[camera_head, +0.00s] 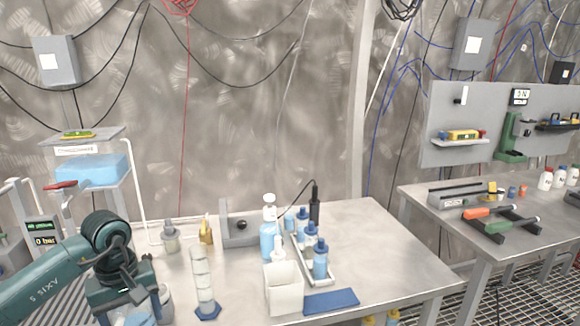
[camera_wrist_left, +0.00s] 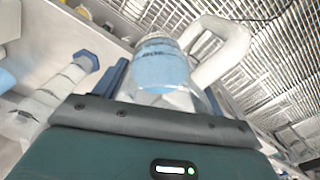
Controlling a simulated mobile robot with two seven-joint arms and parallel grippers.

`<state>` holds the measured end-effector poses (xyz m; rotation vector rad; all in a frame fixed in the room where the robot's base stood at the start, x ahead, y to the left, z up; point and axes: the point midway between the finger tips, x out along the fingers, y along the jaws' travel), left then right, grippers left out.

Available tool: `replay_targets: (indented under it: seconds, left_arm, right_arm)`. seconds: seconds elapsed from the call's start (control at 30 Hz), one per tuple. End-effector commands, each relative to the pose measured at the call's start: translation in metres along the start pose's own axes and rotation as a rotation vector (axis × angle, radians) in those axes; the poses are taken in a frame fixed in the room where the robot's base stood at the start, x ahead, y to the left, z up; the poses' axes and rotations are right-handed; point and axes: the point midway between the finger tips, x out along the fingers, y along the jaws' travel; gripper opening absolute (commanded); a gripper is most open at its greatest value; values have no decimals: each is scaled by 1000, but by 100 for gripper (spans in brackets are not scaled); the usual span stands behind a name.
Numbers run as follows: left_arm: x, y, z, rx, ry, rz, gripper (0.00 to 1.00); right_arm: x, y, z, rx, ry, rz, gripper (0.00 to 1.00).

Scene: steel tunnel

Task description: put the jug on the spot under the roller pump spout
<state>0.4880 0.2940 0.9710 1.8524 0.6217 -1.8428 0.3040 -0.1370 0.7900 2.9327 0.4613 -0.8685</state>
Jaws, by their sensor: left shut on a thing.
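The jug (camera_wrist_left: 160,70) is clear with pale blue liquid and a thick white handle (camera_wrist_left: 222,50); it fills the upper middle of the left wrist view. My left gripper (camera_head: 127,303) is shut on it at the lower left of the head view, beside the table's left end. In the head view the gripper mostly hides the jug, and only a pale blue part shows below. A grey bracket-like unit with a black round part (camera_head: 240,224) stands at the table's back; I cannot tell whether it is the roller pump. I cannot make out a spout or marked spot. My right gripper is not in view.
A tall measuring cylinder (camera_head: 203,282) stands just right of my left gripper. Bottles (camera_head: 320,260) in a rack, a white box (camera_head: 284,288) and a blue mat (camera_head: 331,301) crowd the table's middle. The table's right part (camera_head: 395,250) is clear.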

Motion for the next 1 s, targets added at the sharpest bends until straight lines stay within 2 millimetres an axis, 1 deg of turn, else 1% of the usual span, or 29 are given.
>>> replay_targets:
  seconds: [0.03,0.17,0.23,0.4,0.5,0.6,0.67,1.0]
  left_arm:
    - [-6,6,11,56,7,5,43]
    - [-13,16,41,207,12,7,43]
    - [-17,20,60,299,12,7,43]
    - [-24,23,107,518,8,4,43]
    - [-25,22,125,603,2,2,43]
    - [-26,22,133,643,1,1,43]
    - [-26,21,135,652,0,-1,43]
    - [-26,21,135,649,0,1,43]
  right_arm:
    - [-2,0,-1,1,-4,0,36]
    - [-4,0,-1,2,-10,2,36]
    - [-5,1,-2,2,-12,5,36]
    - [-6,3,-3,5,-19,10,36]
    - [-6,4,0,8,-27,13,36]
    - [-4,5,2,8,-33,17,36]
    - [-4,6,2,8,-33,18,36]
    - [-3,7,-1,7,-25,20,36]
